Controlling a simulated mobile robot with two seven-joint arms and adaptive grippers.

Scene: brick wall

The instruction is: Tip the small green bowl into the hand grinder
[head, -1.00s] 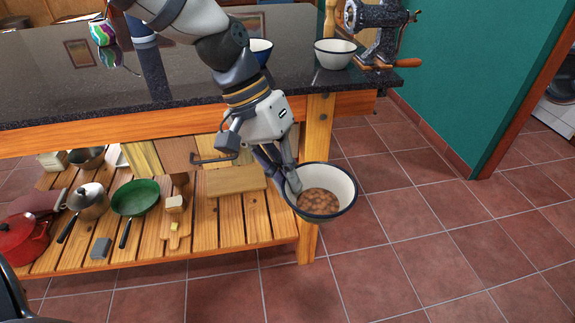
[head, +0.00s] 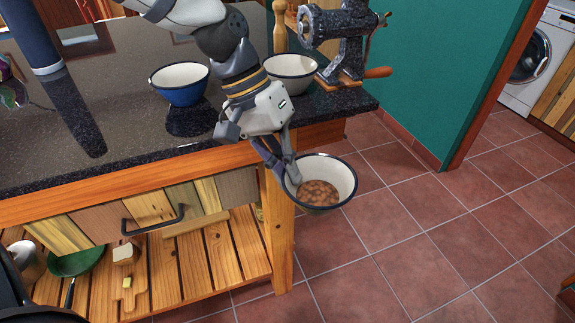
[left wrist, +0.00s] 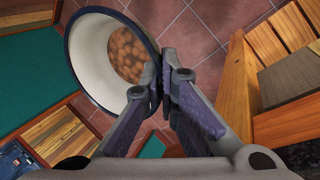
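The hand grinder (head: 340,40), dark and speckled with a wooden handle, stands at the counter's far right corner. My left gripper (head: 289,178) is shut on the rim of a small bowl (head: 343,173), held past the counter's front right corner and lower than its top. The bowl is white inside with a dark rim; its outside is mostly hidden, so I cannot confirm green. Brown nut-like pieces (head: 318,193) lie in it. In the left wrist view the fingers (left wrist: 160,88) pinch the rim of the tilted-looking bowl (left wrist: 92,62). My right gripper is not in view.
A blue bowl (head: 180,90) and a white bowl (head: 291,72) stand on the dark counter (head: 110,130), the white one beside the grinder. A wooden pestle-like piece (head: 280,28) is behind it. A lower shelf (head: 215,262) holds cookware. Tiled floor (head: 430,240) is open at right.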

